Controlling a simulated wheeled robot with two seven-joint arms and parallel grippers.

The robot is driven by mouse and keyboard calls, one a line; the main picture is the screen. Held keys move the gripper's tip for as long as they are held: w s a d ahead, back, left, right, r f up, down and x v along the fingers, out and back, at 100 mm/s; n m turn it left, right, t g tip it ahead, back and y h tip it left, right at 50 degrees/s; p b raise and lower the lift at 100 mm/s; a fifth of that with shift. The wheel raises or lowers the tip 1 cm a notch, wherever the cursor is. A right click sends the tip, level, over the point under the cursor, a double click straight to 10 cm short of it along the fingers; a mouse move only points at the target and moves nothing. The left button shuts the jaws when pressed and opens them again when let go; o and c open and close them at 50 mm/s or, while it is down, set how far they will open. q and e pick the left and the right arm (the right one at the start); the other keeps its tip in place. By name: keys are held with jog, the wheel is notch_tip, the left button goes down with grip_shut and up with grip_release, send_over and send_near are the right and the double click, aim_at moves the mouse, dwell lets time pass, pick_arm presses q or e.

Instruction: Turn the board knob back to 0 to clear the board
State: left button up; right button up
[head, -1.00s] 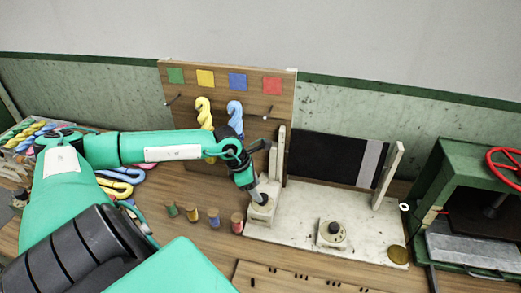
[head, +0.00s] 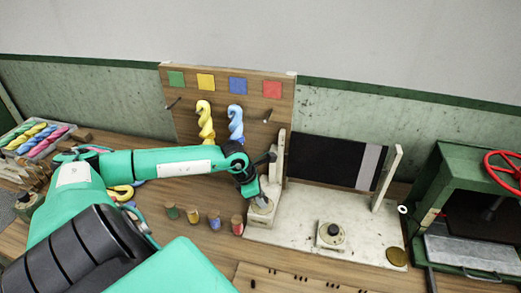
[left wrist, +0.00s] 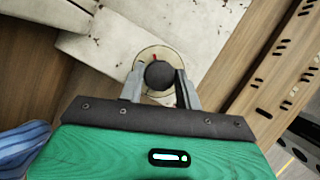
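A dark round-topped knob (left wrist: 159,75) sits on a pale round dial with a small red mark (left wrist: 153,57). In the head view this dial (head: 262,208) is at the left end of the white base (head: 290,225), partly hidden by my gripper. My left gripper (left wrist: 160,80) is over it, one finger on each side of the knob. The fingers stand apart, with a narrow gap showing at the left finger. A second dark knob (head: 331,230) on a pale block stands farther right on the base. A black panel with a grey strip (head: 325,158) rises behind. My right gripper is out of view.
Several small spools (head: 193,216) stand just left of the base. A wooden board (head: 183,120) with yellow and blue skeins is behind. A green machine with a red wheel (head: 500,165) is at right. A slotted wooden strip (head: 290,278) lies in front.

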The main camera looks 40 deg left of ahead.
pick_arm(q)
jog(key=shift+f+n+b, duration=0.15)
jog(key=shift+n+b, duration=0.35)
jog(key=shift+b, duration=0.15)
jog(key=n+y+b, duration=0.1)
jog(key=n+b, duration=0.1)
jog(key=b, duration=0.1)
jog(key=n+y+b, duration=0.1)
jog(key=n+b, duration=0.1)
jog(key=b, duration=0.1)
jog(key=n+t+b, duration=0.1)
jog(key=n+b, duration=0.1)
jog(key=shift+d+n+y+b, duration=0.25)
jog(key=shift+n+y+b, duration=0.15)
jog(key=shift+b, duration=0.35)
jog(key=shift+n+y+b, duration=0.3)
jog(key=shift+n+b, duration=0.25)
jog(key=shift+n, duration=0.25)
jog(key=shift+r, duration=0.2)
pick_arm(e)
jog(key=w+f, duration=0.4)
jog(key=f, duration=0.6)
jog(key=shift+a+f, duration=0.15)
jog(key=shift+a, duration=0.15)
pick_arm(q)
jog(key=o, duration=1)
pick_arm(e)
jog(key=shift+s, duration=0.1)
